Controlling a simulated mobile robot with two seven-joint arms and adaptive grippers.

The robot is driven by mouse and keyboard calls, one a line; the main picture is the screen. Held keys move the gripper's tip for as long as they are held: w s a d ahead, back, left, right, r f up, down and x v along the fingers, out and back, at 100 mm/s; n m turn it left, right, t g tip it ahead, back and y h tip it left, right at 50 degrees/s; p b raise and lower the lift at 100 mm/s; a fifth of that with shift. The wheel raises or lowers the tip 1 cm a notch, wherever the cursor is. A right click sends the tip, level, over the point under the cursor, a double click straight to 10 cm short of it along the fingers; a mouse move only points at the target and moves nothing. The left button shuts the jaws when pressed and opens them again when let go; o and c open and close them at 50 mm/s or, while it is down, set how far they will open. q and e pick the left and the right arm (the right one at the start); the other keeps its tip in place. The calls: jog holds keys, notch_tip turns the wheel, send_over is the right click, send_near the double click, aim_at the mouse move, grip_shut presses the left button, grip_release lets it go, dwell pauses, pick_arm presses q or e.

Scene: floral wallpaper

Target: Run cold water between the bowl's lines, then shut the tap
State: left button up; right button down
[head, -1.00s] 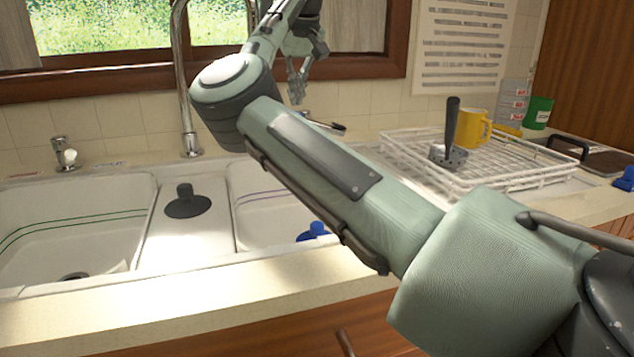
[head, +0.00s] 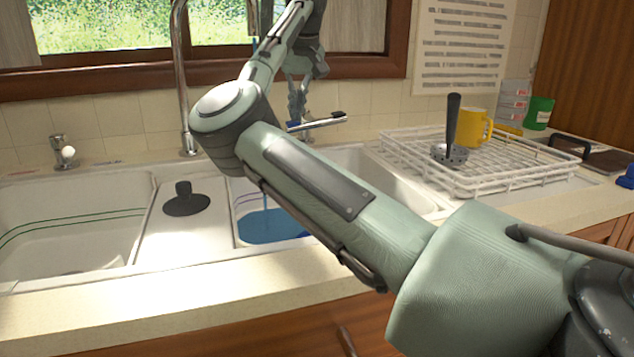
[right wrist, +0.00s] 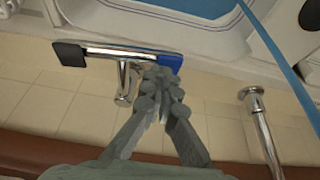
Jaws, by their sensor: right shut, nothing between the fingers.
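The middle bowl (head: 240,208) of the sink holds blue water (head: 270,227), and a thin blue stream (head: 266,202) falls into it. A line shows on its back wall above the water; my arm hides the bowl's right part. The tap lever (head: 318,122) has a blue end and a black end. It also shows in the right wrist view (right wrist: 115,54), where the stream (right wrist: 292,72) runs at the right. My right gripper (head: 298,108) is shut and empty, its fingertips (right wrist: 160,82) close beside the blue end; touching cannot be told. My left gripper is out of view.
The tall chrome spout (head: 181,85) rises behind the sink. A left bowl (head: 60,225) with green lines and a black plunger-like stopper (head: 186,200) lie to the left. A white dish rack (head: 480,165) with a yellow mug (head: 476,127) stands right.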

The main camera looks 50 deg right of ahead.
jog(key=shift+f, duration=0.45)
jog(key=shift+r+p, duration=0.3)
jog(key=shift+r, duration=0.15)
notch_tip(320, 180, up, 3)
jog(key=p, duration=0.2)
jog(key=shift+d+f+p, duration=0.1)
jog(key=shift+f+p, duration=0.05)
jog(key=shift+p, duration=0.25)
notch_tip(320, 180, up, 2)
jog(key=shift+r, duration=0.15)
jog(key=shift+s+r, duration=0.1)
jog(key=shift+r, duration=0.25)
jog(key=s+d, duration=0.1)
jog(key=d, duration=0.2)
jog(key=s+d, duration=0.2)
jog(key=d, duration=0.1)
jog(key=s+d, duration=0.2)
jog(key=d, duration=0.1)
jog(key=shift+s+d, duration=0.1)
jog(key=shift+d, duration=0.2)
jog(key=shift+f, duration=0.1)
